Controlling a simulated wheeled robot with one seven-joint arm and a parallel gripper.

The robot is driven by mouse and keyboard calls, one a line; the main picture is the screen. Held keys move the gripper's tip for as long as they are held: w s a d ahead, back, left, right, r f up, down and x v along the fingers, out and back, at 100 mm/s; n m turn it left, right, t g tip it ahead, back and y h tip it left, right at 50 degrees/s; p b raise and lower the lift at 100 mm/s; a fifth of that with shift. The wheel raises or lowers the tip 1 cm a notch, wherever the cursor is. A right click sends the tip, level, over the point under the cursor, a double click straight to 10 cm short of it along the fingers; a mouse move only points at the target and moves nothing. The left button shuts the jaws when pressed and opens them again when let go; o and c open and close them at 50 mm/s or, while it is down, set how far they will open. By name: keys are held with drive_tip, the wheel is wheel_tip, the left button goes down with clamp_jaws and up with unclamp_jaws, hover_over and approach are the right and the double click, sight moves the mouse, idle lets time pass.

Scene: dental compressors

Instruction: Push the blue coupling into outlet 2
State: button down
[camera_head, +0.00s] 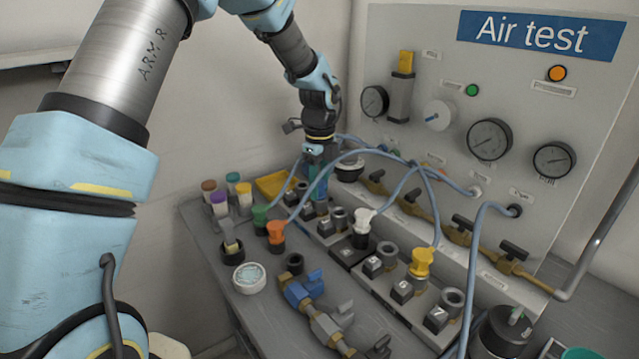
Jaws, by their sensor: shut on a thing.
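My gripper (316,168) points down over the far part of the bench, near the back of the outlet row. It is shut on the blue coupling (320,190), which is partly covered by the fingers and a hose. The coupling is roughly upright over or at the far outlets. I cannot tell whether it touches or sits in an outlet. Outlet 2 cannot be picked out for certain; the number blocks near the gripper are too small and partly hidden. An open outlet (340,217) shows just right of the coupling.
A white coupling (362,225) and a yellow coupling (421,263) stand on nearer outlets. Green (260,215) and orange (276,232) couplings stand left. Blue-grey hoses arch around my gripper to the panel (440,190). A blue-handled valve assembly (303,291) lies in front.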

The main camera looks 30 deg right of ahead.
drive_tip(key=shift+c, duration=1.8)
unclamp_jaws()
wheel_tip(320, 180, up, 10)
drive_tip(key=shift+b, duration=0.9)
drive_tip(key=shift+r, duration=0.4)
